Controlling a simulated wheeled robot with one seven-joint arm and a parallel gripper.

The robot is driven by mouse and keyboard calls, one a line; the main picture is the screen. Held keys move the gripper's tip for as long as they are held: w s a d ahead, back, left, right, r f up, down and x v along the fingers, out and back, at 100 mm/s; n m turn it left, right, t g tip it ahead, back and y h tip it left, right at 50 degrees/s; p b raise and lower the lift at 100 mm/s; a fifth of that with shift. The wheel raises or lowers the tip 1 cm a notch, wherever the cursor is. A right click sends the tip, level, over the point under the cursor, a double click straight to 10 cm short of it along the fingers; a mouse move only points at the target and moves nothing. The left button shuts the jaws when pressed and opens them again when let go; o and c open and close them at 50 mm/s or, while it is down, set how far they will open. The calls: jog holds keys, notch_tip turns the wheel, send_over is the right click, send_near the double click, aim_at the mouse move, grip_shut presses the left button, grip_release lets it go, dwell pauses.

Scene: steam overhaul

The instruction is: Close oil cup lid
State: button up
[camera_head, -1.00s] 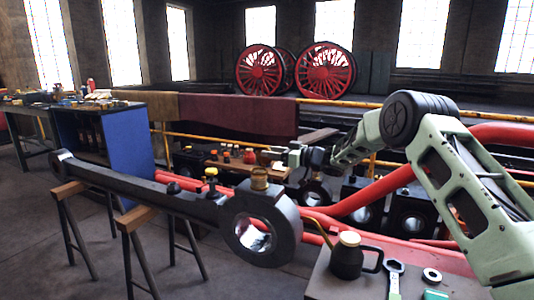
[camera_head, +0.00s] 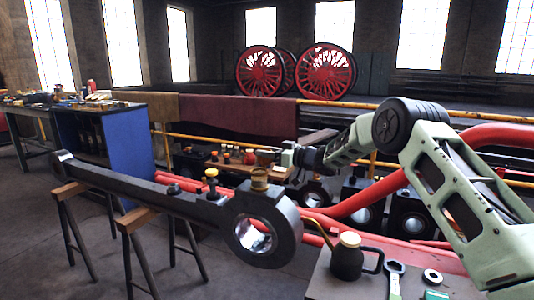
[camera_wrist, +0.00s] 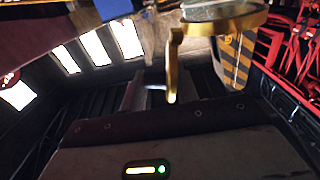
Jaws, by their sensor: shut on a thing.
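The brass oil cup (camera_head: 259,180) stands upright on top of the rod's big ring end. Its lid is too small to make out in the head view. My gripper (camera_head: 280,156) is at the end of the pale green arm, above and to the right of the cup in the head view. A gap shows between them in the picture; the depth is unclear. In the wrist view, a round brass part (camera_wrist: 215,24) with a narrow tab hangs close in front of the striped finger of my gripper (camera_wrist: 232,62). My gripper is shut on this part, which may be the lid.
The dark connecting rod (camera_head: 150,187) rests on wooden trestles (camera_head: 70,192). Red pipes and yellow rails lie behind.

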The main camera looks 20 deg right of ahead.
aim_at(260, 161)
jog(key=shift+s+n, duration=0.1)
jog(key=shift+n, duration=0.2)
jog(key=shift+s+a+r+n+b, duration=0.1)
jog(key=shift+s+a+n+b, duration=0.1)
jog(key=shift+n+b, duration=0.4)
jog(key=shift+s+a+r+n+b, duration=0.1)
jog(key=shift+s+a+n+b, duration=0.2)
jog(key=shift+n, duration=0.4)
jog(key=n+b, duration=0.1)
jog(key=s+n+b, duration=0.1)
jog(key=n+b, duration=0.1)
jog(key=shift+a+n, duration=0.3)
jog(key=shift+a, duration=0.05)
jog(key=n+b, duration=0.1)
jog(key=s+n+b, duration=0.1)
jog(key=a+n+b, duration=0.1)
jog(key=n+b, duration=0.1)
jog(key=shift+s+f, duration=0.2)
jog(key=shift+f, duration=0.1)
jog(key=n+b, duration=0.3)
jog(key=s+a+n+b, duration=0.1)
jog(key=shift+s+f, duration=0.1)
jog(key=shift+f, duration=0.3)
jog(key=shift+n+b, duration=0.45)
jog(key=shift+n, duration=0.05)
jog(key=o, duration=0.8)
jog(key=shift+s+a, duration=0.1)
jog(key=shift+a+f, duration=0.1)
jog(key=shift+f, duration=0.05)
